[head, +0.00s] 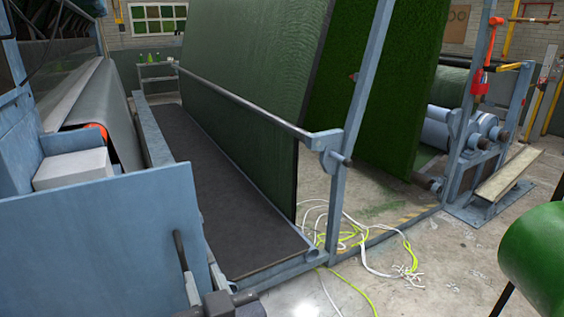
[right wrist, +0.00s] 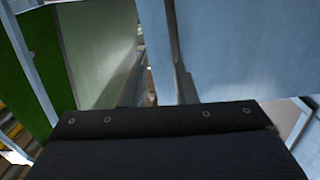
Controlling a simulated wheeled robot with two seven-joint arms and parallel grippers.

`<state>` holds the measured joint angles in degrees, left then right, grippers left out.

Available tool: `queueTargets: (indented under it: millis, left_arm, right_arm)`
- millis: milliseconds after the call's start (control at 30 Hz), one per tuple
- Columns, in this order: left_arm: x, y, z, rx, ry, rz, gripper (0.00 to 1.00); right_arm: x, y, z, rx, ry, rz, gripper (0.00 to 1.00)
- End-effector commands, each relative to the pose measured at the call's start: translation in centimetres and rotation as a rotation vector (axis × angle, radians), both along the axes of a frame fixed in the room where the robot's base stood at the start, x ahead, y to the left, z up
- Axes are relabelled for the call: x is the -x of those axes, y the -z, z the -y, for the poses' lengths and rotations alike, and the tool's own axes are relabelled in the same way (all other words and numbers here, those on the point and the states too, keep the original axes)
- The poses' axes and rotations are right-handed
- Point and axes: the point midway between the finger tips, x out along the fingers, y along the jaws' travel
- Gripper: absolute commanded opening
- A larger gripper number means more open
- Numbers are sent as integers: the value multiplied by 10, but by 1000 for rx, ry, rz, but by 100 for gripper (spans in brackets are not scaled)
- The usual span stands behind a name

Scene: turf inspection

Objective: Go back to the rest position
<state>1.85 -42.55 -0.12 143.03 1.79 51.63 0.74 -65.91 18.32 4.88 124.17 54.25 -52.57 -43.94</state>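My right gripper (head: 214,302) seems to be the dark part at the bottom edge of the head view, low beside the blue panel; little of it shows. In the right wrist view its dark body with screw heads (right wrist: 160,120) fills the lower half. Its fingertips are not clear, so I cannot tell whether it is open or shut, and I see no held object. My left gripper is not in view.
A blue machine panel (head: 100,250) stands close at the left and also shows in the right wrist view (right wrist: 245,45). Green turf sheets (head: 245,75) hang at the centre. White and yellow cords (head: 375,265) lie on the floor. A green roll (head: 540,255) is at the right.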

Motion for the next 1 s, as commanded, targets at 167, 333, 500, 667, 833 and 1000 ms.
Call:
queueTargets:
  millis: [167,333,500,667,833,1000]
  left_arm:
    - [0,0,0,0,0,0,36]
    - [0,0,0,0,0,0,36]
    - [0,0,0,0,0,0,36]
    - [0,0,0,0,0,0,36]
    - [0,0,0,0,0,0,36]
    - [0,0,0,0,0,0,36]
  right_arm:
    - [-42,-6,87,-100,-72,-187,26]
    - [-33,28,186,-92,-72,-426,26]
    - [18,87,279,-41,62,-727,26]
    - [70,128,329,-17,214,-953,26]
    - [98,145,349,-10,297,-1066,26]
    - [101,147,350,-7,304,-1080,26]
